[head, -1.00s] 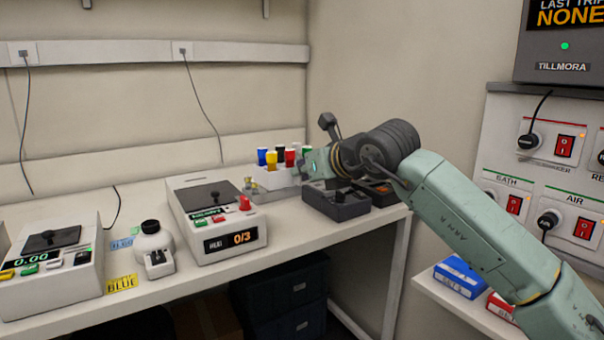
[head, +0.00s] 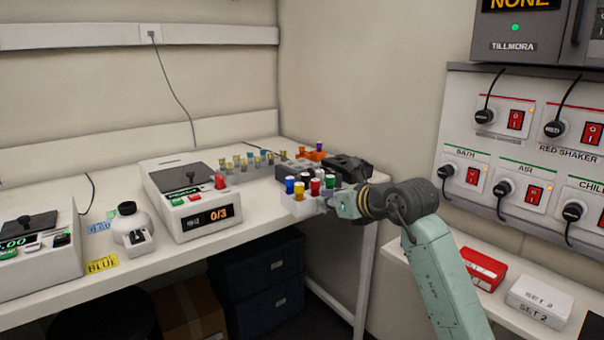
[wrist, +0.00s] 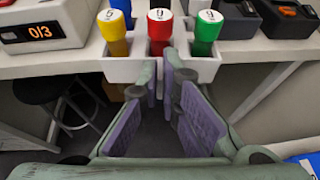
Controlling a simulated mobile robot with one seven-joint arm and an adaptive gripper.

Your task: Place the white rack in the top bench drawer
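The white rack (head: 300,208) holds several tubes with blue, yellow, red, green, white and dark caps. It is upright and hangs at the bench's front edge, near the right end. My gripper (head: 335,203) is at its right side, shut on it. In the wrist view the white rack (wrist: 122,70) is straight ahead, with my gripper's fingers (wrist: 162,75) converging on its near wall; the exact contact is partly hidden. The top bench drawer (head: 255,262) is the upper dark blue front below the bench. It looks shut, with a light label or handle.
A bench leg (head: 366,280) stands right of the drawers. A cardboard box (head: 190,310) and stool (head: 100,315) are below.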

